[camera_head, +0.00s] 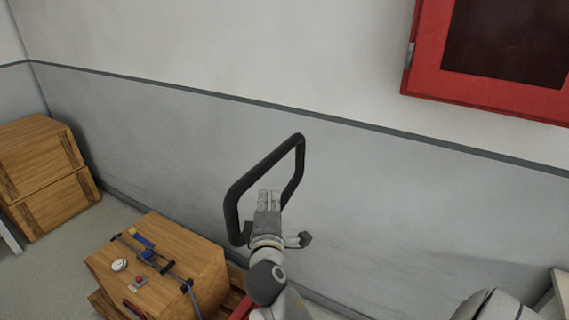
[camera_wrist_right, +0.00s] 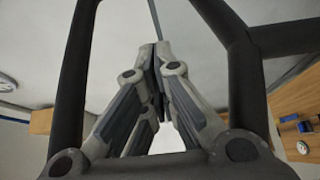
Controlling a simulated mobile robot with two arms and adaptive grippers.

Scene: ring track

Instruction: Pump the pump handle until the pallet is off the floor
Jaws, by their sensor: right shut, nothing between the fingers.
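The pump handle is a black loop (camera_head: 240,187) standing up in front of the grey wall. My right gripper (camera_head: 269,195) overlaps the loop's opening in the head view, with its fingers pointing up. Its fingers are together and hold nothing. In the right wrist view the closed fingertips (camera_wrist_right: 158,50) lie between dark bars of the handle (camera_wrist_right: 76,75). Contact with the handle cannot be told. My left gripper is out of view.
A wooden crate (camera_head: 205,262) with tools, a blue strap and small items on top stands at lower left. Stacked wooden boxes (camera_head: 40,165) stand at far left. A red cabinet (camera_head: 425,60) hangs on the wall at upper right. A red part (camera_head: 240,309) shows below my arm.

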